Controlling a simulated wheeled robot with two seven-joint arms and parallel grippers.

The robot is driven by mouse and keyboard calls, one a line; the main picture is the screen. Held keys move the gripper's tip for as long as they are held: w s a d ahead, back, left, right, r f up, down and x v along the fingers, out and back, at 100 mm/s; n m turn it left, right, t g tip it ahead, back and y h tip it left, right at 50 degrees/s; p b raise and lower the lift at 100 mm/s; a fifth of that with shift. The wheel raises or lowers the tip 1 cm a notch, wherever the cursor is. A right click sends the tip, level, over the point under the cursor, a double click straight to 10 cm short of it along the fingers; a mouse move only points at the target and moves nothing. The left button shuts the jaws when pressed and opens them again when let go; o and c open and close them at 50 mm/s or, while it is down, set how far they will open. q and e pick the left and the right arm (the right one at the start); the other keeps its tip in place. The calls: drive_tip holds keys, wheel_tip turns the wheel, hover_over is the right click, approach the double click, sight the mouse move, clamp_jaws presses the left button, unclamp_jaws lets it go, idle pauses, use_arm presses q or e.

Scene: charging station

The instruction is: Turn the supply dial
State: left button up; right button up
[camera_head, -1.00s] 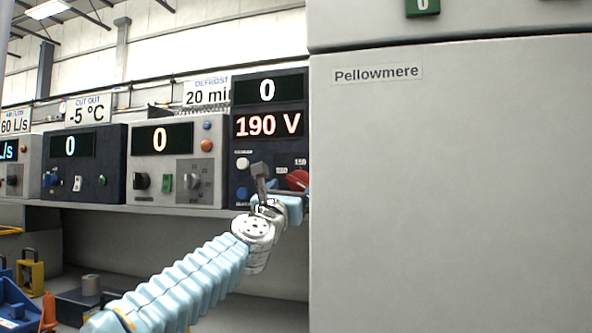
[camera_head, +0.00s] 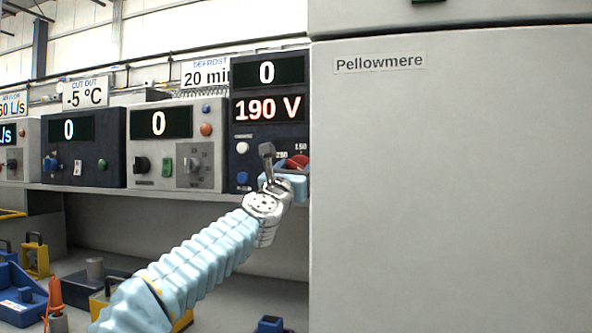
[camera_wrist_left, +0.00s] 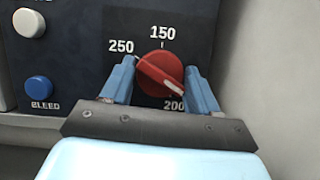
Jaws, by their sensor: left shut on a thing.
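The supply dial is a red round knob with a raised grip bar (camera_wrist_left: 160,74) on a dark panel, marked 150 above, 250 at left and 200 below. The white line on its bar points to the lower right, near the 200 mark. The dial also shows in the head view (camera_head: 298,161), partly hidden by my gripper. My left gripper (camera_wrist_left: 160,82) is shut on the dial, one blue finger on each side; it shows in the head view too (camera_head: 287,172). The red display (camera_head: 268,108) above reads 190 V, and the display over it reads 0. My right gripper is out of view.
A large pale cabinet labelled Pellowmere (camera_head: 450,190) stands close to the right of the dial panel. A white button (camera_wrist_left: 28,22) and a blue BLEED button (camera_wrist_left: 38,88) are left of the dial. Other panels line the shelf (camera_head: 150,195) to the left.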

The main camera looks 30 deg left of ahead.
use_arm(q)
drive_tip(key=shift+m+h, duration=0.4)
drive_tip(key=shift+m, duration=0.1)
drive_tip(key=m+h+b, duration=0.1)
drive_tip(key=m, duration=0.1)
drive_tip(key=shift+m, duration=0.3)
drive_tip(key=shift+r+m+h, duration=0.1)
drive_tip(key=shift+m+h, duration=1.1)
drive_tip(key=shift+m, duration=1.2)
drive_tip(key=shift+c, duration=0.2)
drive_tip(key=o, duration=1.1)
drive_tip(key=shift+c, duration=0.2)
